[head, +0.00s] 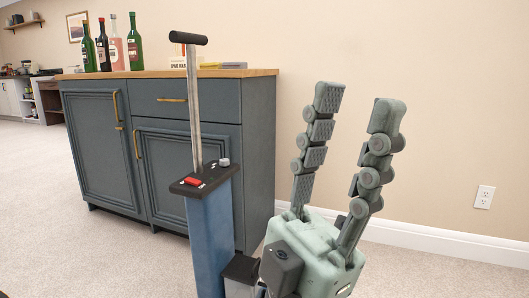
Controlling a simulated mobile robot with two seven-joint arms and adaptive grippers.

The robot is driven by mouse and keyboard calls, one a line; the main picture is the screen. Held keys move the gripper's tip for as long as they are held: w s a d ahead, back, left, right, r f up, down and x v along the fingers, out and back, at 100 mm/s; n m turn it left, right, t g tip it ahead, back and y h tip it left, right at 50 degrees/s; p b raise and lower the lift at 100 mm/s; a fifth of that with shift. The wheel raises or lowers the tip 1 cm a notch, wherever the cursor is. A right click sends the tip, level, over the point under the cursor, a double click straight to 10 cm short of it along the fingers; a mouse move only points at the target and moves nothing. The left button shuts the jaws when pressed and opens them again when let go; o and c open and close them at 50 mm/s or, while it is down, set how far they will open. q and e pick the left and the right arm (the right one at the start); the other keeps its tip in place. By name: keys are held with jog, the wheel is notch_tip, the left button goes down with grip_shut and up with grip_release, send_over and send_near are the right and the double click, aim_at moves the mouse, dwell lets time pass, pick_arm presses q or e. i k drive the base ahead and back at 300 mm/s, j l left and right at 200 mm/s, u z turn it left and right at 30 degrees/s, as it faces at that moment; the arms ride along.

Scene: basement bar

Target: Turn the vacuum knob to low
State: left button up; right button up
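The upright vacuum (210,245) has a blue body, a dark top panel and a tall metal stem with a black handle (188,38). A small grey knob (224,162) sits at the right back of the top panel. A red switch (192,182) lies to its left and nearer to me. The knob's setting and markings are too small to read.
A grey-blue cabinet (188,110) with a wooden top stands behind the vacuum. Several bottles (117,48) and small boxes stand on it. A plain wall with an outlet (484,197) is at the right. Carpet floor (50,195) is clear at the left.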

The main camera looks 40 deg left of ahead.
aim_at(223, 162)
jog(key=j+z, duration=0.3)
jog(key=j, duration=0.25)
jog(key=j+z, duration=0.3)
jog(key=j, duration=0.25)
jog(key=k+j, duration=0.1)
jog(key=j, duration=0.65)
jog(key=k+j+z, duration=0.1)
jog(key=j, duration=0.3)
jog(key=k, duration=0.05)
